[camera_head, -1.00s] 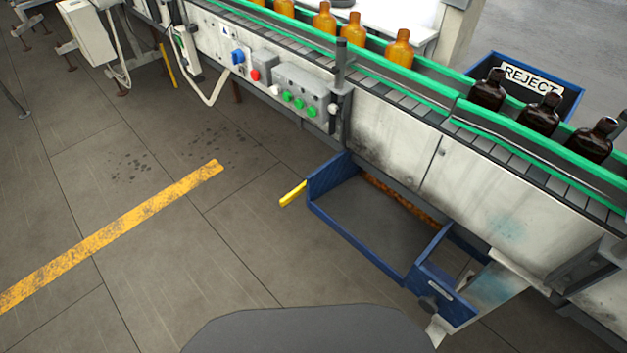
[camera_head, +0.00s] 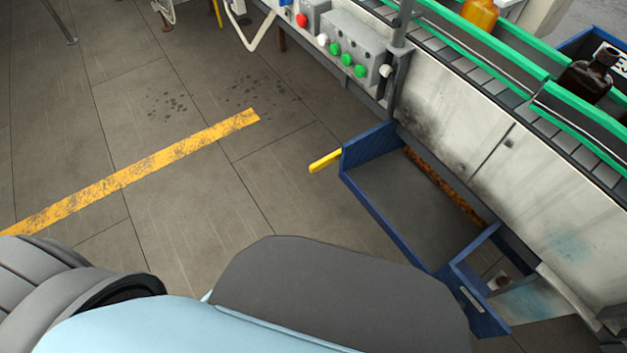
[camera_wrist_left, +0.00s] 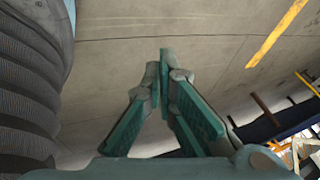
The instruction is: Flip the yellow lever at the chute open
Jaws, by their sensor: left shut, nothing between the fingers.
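The yellow lever (camera_head: 325,161) sticks out to the left from the upper left corner of the blue-framed chute (camera_head: 366,148), low beside the conveyor. My left gripper (camera_wrist_left: 163,58) shows in the left wrist view with its green-padded fingers together and nothing between them. It is over bare floor, apart from the lever. In the head view my left arm comes in at the lower left, and its gripper is out of sight there. My right gripper is in neither view.
The conveyor (camera_head: 520,160) runs along the right side, with an amber bottle (camera_head: 480,12) and a dark bottle (camera_head: 585,78) on it. A grey control box (camera_head: 345,50) with green buttons hangs above the chute. The floor left of the lever is clear, with a worn yellow stripe (camera_head: 140,168).

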